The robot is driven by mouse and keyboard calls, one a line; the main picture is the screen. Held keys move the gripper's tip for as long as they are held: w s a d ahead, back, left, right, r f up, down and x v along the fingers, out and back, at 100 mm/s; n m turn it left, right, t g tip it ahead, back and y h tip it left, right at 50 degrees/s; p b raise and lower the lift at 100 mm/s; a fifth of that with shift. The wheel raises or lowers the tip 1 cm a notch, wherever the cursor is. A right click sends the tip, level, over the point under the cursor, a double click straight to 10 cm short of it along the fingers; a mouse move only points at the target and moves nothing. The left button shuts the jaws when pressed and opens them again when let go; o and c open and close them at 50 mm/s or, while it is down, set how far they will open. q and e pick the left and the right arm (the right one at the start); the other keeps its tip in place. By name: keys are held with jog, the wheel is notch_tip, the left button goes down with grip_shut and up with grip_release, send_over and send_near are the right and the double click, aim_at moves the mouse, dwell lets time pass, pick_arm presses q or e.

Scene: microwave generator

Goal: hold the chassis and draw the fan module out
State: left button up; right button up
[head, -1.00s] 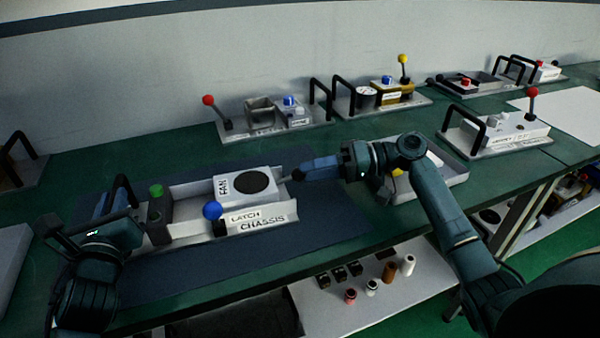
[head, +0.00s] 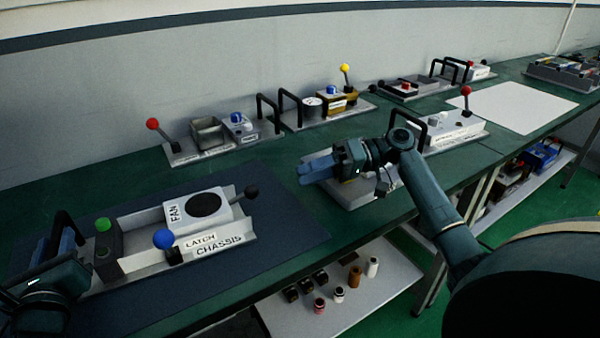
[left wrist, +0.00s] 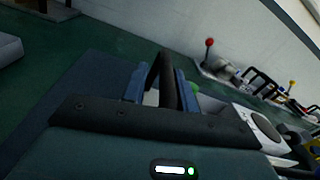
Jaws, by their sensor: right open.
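The chassis (head: 225,246) is a grey open tray on a dark mat, labelled CHASSIS. The fan module (head: 187,222), a white block with a black disc, sits in it; a dark knob (head: 251,191) sticks out at its right end. The blue-knobbed latch (head: 163,239) stands at the chassis front.
A pale grey tray (head: 358,194) lies under my right gripper. Lever fixtures with red (head: 152,124) and yellow (head: 344,68) knobs stand along the back. A green button (head: 103,225) tops a dark post at the chassis's left. Small parts lie on the lower shelf (head: 388,290).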

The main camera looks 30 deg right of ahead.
pick_arm(q)
jog(key=shift+o, duration=1.2)
jog(key=shift+d+r, duration=0.1)
jog(key=shift+r, duration=0.2)
jog(key=shift+s, duration=0.1)
jog(key=s, duration=0.8)
jog(key=s+a, duration=0.1)
jog(key=s, duration=0.3)
jog(key=shift+f, duration=0.1)
pick_arm(e)
jog(key=shift+s, duration=0.1)
